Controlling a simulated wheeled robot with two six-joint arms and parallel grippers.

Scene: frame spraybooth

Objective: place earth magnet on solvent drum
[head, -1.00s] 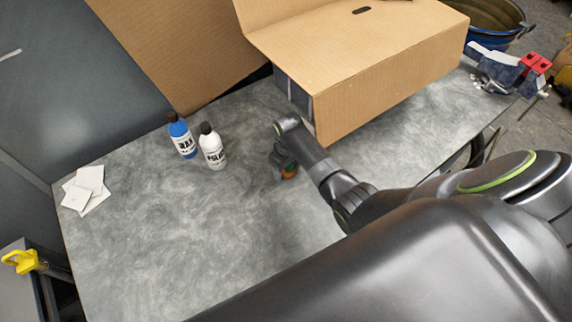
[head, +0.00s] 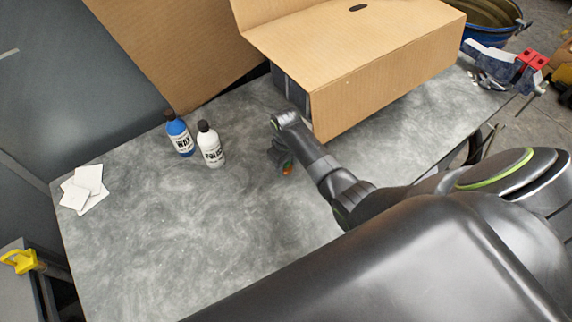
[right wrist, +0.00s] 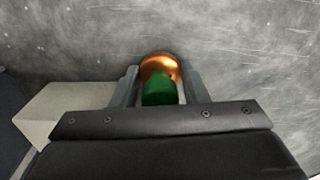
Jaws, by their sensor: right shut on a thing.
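A small green and copper-orange thing, which I take to be the earth magnet (head: 287,169), is in my right gripper (head: 281,162) over the grey worktop, beside the front corner of the cardboard box. In the right wrist view the magnet (right wrist: 160,80) sits between the two fingers of the right gripper (right wrist: 160,88), with its copper end outward and its green part nearer the palm. I cannot tell how high it is above the top. A blue drum (head: 512,32), apparently the solvent drum, stands at the upper right past the table's edge, cut by the frame. My left gripper is not in view.
A large cardboard box (head: 385,70) stands between the right gripper and the drum. A blue bottle (head: 180,137) and a white bottle (head: 210,148) stand left of the gripper. White cards (head: 85,187) lie far left. Red-and-blue clutter (head: 510,65) sits at the right end. The front worktop is clear.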

